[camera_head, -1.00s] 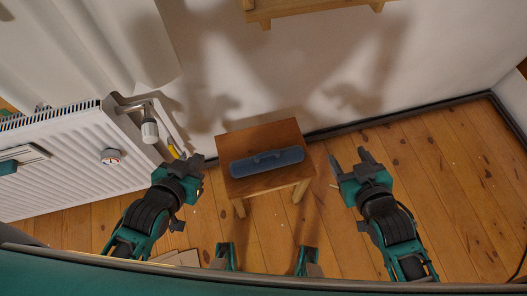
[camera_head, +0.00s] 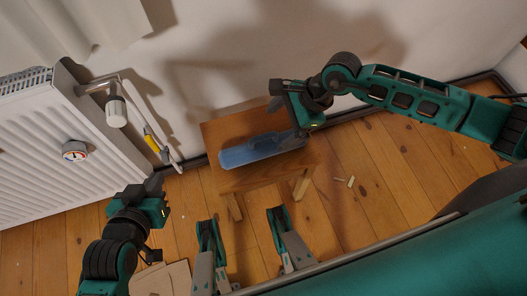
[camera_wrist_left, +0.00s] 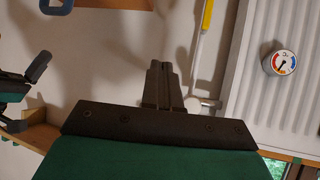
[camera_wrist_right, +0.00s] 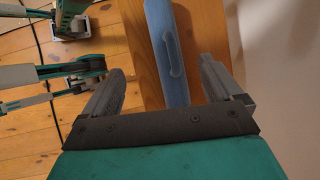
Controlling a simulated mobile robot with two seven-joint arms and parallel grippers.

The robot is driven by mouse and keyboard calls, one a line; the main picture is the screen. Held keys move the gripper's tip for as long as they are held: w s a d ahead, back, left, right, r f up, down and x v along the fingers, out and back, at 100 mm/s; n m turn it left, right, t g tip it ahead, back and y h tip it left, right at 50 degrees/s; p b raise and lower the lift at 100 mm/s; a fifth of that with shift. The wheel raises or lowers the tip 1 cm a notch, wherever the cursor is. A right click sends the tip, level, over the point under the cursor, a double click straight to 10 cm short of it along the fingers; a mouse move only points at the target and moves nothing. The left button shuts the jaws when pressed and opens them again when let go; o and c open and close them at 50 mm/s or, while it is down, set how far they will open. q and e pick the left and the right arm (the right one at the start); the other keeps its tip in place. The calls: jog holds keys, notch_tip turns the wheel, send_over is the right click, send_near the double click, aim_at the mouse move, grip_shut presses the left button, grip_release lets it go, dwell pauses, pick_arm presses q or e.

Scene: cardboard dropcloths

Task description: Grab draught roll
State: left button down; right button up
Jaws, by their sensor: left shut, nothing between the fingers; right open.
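The draught roll is a long blue bar with a loop handle (camera_head: 262,146), lying on a small wooden stool (camera_head: 222,132). My right gripper (camera_head: 288,117) is open at the roll's right end. In the right wrist view, the roll (camera_wrist_right: 165,40) runs between the two spread fingers (camera_wrist_right: 160,88), with gaps on both sides. My left gripper (camera_head: 153,184) is shut and empty, left of the stool and apart from it.
A white radiator (camera_head: 70,150) with a round gauge (camera_head: 75,151) and a valve (camera_head: 116,112) stands at the left. A yellow-handled tool (camera_head: 152,142) leans on the wall behind. Cardboard (camera_head: 165,279) lies on the floor at front left. Wooden floor right of the stool is mostly clear.

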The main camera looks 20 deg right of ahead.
jog(key=d+f+h, duration=0.1)
jog(key=d+f, duration=0.1)
jog(key=b, duration=0.3)
send_near(261, 145)
jog(key=shift+a+f+n, duration=0.15)
jog(key=shift+a+f, duration=0.05)
jog(key=shift+f, duration=0.35)
jog(key=shift+a+f+n, duration=0.15)
jog(key=shift+a+f, duration=0.1)
jog(key=shift+f, duration=0.3)
jog(key=shift+a+f, duration=0.25)
jog(key=shift+f, duration=0.2)
jog(key=x, duration=0.1)
jog(key=b+x, duration=0.1)
jog(key=x, duration=0.1)
jog(key=b+x, duration=0.1)
jog(key=shift+w+f, duration=0.2)
jog(key=shift+w, duration=0.1)
jog(key=shift+a+f, duration=0.15)
pick_arm(q)
jog(key=shift+w+d+f+h, duration=0.2)
jog(key=shift+d+f, duration=0.2)
jog(key=shift+f, duration=0.2)
jog(key=shift+w+d+f+h, duration=0.1)
jog(key=shift+d+f+h, duration=0.1)
jog(key=shift+d+f, duration=0.25)
jog(key=shift+a+f, duration=0.1)
